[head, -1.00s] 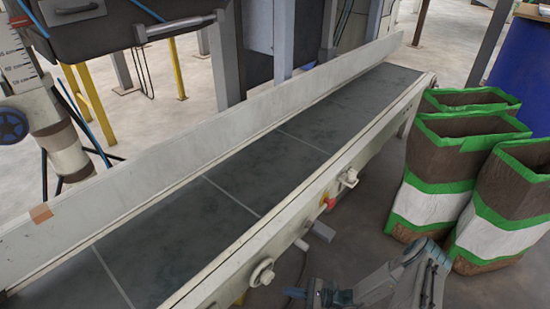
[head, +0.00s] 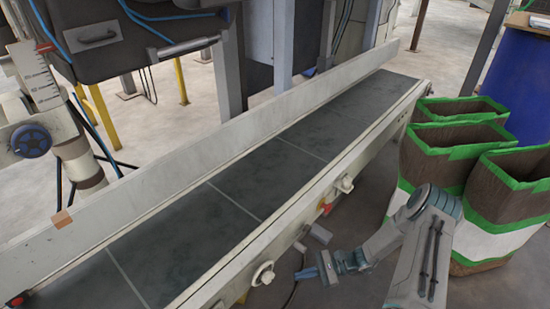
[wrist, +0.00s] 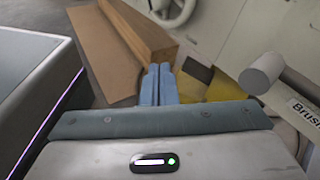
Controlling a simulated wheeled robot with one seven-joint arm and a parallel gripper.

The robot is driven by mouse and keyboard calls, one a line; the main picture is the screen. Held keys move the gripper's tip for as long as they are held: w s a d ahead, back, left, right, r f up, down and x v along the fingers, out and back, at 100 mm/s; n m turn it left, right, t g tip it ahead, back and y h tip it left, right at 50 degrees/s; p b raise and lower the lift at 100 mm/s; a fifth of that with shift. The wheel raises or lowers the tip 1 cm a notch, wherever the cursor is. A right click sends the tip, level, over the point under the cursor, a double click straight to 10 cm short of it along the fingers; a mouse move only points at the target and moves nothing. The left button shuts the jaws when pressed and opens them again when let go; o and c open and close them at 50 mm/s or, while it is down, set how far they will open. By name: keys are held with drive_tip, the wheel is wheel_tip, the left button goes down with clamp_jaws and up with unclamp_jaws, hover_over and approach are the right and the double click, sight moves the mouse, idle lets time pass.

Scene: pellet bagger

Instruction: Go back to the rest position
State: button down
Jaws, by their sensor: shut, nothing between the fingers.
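My gripper (head: 322,266) is at the bottom centre right of the head view, in front of the near side of the conveyor (head: 235,195) and apart from the bags. In the wrist view its two blue fingers (wrist: 158,84) are together, with nothing between them. My arm runs from the lower right of the head view to the gripper and overlaps the nearest bags.
The conveyor has a dark belt, a pale side rail and knobs (head: 262,273) on its near side. Green-edged brown bags (head: 455,135) stand at right by a blue drum (head: 518,75). A brown board (wrist: 105,60) shows in the wrist view.

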drive_tip(key=s+d+r+n+g+h+p, duration=0.15)
drive_tip(key=r+n+h+p, duration=0.45)
drive_tip(key=r, duration=1.4)
drive_tip(key=s+d+r+n+h+p, duration=0.1)
drive_tip(key=d+r+n+h+p, duration=0.2)
drive_tip(key=r+p, duration=1.1)
drive_tip(key=s+r+n+t+h+p, duration=0.1)
drive_tip(key=s+r, duration=0.3)
drive_tip(key=r, duration=0.7)
drive_tip(key=s+d+r+n+t+h+p, duration=0.1)
drive_tip(key=s+r+n+t+h+p, duration=0.1)
drive_tip(key=r, duration=1)
drive_tip(key=s+r+n+t+h+p, duration=0.1)
drive_tip(key=s+r+t+h+p, duration=0.2)
drive_tip(key=r, duration=0.9)
drive_tip(key=s+p, duration=0.2)
drive_tip(key=s, duration=0.1)
drive_tip(key=shift+s+d+r+n, duration=0.15)
drive_tip(key=shift+s+r+n, duration=0.1)
drive_tip(key=shift+n, duration=0.15)
